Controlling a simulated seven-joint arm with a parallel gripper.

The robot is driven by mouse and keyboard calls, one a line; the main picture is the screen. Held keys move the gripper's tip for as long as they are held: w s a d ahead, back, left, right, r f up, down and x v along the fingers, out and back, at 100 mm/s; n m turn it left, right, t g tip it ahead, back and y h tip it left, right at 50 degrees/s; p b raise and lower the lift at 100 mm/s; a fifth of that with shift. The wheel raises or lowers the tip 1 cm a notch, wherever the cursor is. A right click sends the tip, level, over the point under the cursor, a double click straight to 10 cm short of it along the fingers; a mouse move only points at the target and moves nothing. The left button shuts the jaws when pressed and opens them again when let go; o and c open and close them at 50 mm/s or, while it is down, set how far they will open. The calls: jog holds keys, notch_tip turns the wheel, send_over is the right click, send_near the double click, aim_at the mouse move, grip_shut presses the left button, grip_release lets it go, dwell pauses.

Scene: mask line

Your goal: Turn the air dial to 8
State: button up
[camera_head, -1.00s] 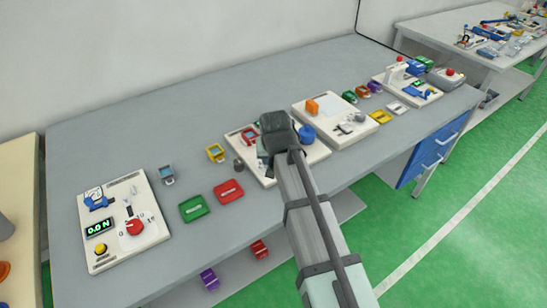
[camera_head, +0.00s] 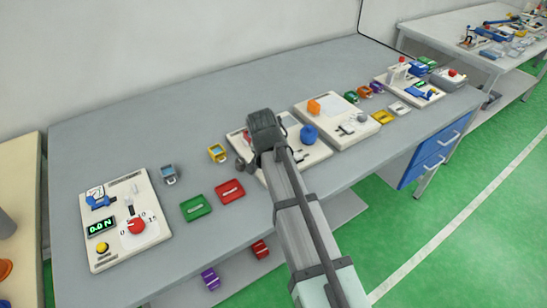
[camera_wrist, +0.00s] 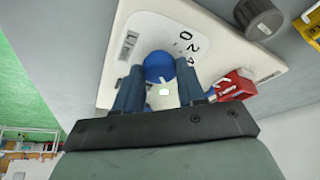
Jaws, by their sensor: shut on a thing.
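A blue knob (camera_wrist: 160,67) shows in the wrist view on a white panel (camera_wrist: 125,75). A round white face beside it carries the numbers 0, 2 and 4, turned in the picture; the rest of the scale is hidden. My gripper (camera_wrist: 162,85) has its two dark fingers on either side of the blue knob and is shut on it. I cannot read the knob's setting. In the head view my gripper (camera_head: 264,150) is over the middle board (camera_head: 308,155) and hides part of it.
A red block (camera_wrist: 235,85) and a grey knob (camera_wrist: 260,18) are close to the fingers. A round blue piece (camera_head: 309,134) is on the board's right side. The left board has a red dial (camera_head: 137,226). Green (camera_head: 196,207) and red (camera_head: 230,190) trays lie between.

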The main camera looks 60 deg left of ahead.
jog(key=o, duration=1.1)
jog(key=shift+c, duration=0.2)
jog(key=v, duration=1.3)
jog(key=shift+r, duration=0.4)
jog(key=shift+s, duration=0.1)
